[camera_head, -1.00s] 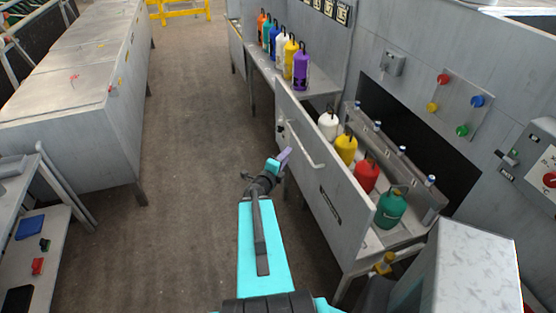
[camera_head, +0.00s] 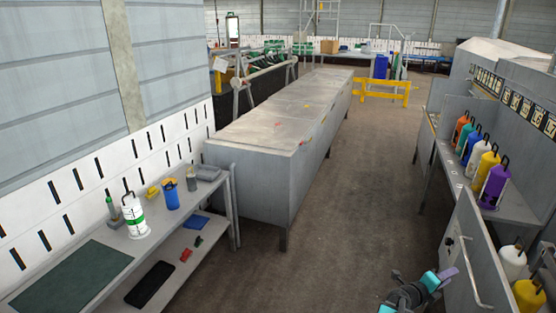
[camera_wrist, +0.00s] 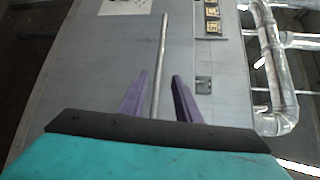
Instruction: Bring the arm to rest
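My gripper shows in the wrist view (camera_wrist: 158,95) as two purple fingers standing apart.
Colored cylinders, including a purple one (camera_head: 494,186), stand on a shelf at right. White (camera_head: 512,262) and yellow (camera_head: 529,296) cylinders are behind the door. A workbench (camera_head: 150,243) holds a white-green cylinder (camera_head: 134,215) at left. The floor (camera_head: 345,215) between is clear.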

